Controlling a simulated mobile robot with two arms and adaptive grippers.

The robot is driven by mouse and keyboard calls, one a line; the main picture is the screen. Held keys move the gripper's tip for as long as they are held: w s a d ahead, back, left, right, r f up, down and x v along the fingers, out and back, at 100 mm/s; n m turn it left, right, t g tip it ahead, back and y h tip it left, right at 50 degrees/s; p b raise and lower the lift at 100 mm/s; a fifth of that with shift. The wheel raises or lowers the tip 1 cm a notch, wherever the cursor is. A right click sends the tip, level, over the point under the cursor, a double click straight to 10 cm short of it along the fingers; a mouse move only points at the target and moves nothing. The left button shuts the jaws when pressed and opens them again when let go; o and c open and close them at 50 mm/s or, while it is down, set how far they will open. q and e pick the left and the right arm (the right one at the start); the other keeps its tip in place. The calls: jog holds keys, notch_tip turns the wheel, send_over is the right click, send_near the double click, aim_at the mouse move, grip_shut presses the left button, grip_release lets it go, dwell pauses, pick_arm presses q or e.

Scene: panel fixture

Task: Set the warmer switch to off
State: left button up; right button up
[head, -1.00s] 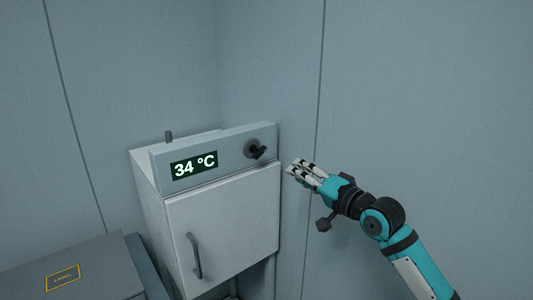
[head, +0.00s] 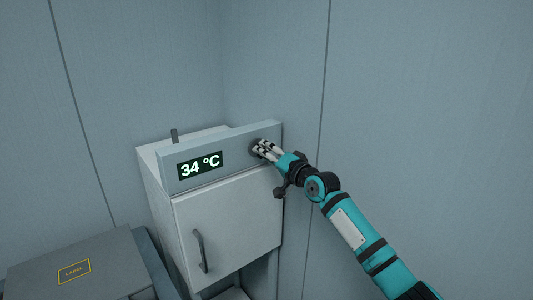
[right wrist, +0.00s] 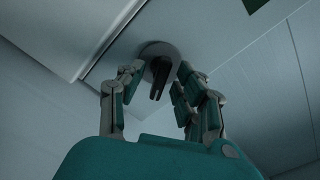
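The warmer (head: 225,225) is a pale cabinet with a sloped grey control panel along its top front. The dark switch (right wrist: 159,72) is a round base with a black lever, seen between my right fingers in the right wrist view. In the head view the switch (head: 253,147) is mostly hidden behind my fingers. My right gripper (head: 262,149) is at the panel's right end. In the right wrist view it (right wrist: 161,84) is open, with fingers on both sides of the lever and apparent gaps; contact is not clear. My left gripper is not in view.
A lit display (head: 200,165) on the panel reads 34 °C. A dark handle (head: 200,251) is on the closed warmer door. Walls close in behind and to the right.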

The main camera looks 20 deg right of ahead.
grip_shut()
dwell(0.4)
jog(key=shift+n+b, duration=2.55)
jog(key=shift+n, duration=3.35)
jog(key=shift+f, duration=0.1)
